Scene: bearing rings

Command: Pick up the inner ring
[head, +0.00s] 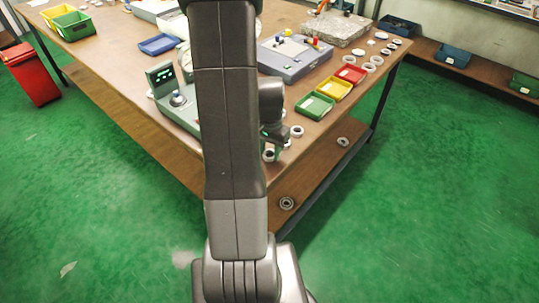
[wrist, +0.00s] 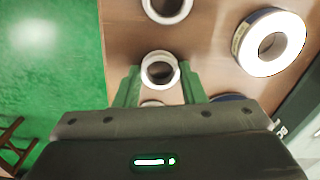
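Small pale metal rings lie on the brown workbench (head: 125,85) near its front corner. In the wrist view one small ring (wrist: 146,72) lies between the two green fingers of my gripper (wrist: 160,78), with its hole facing the camera. I cannot tell for sure that it is the inner ring. My gripper is open, a finger on each side of that ring; contact is not visible. In the head view my gripper (head: 273,140) is low over the bench corner, partly hidden by my arm, beside a ring (head: 268,156).
Another ring (wrist: 188,10) lies ahead, and a larger bright ring (wrist: 243,42) lies to the right. Part of another ring (wrist: 152,103) shows below the fingers. Green (head: 315,106), yellow (head: 335,89) and red (head: 351,74) bins stand behind. The bench edge is close on the left in the wrist view.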

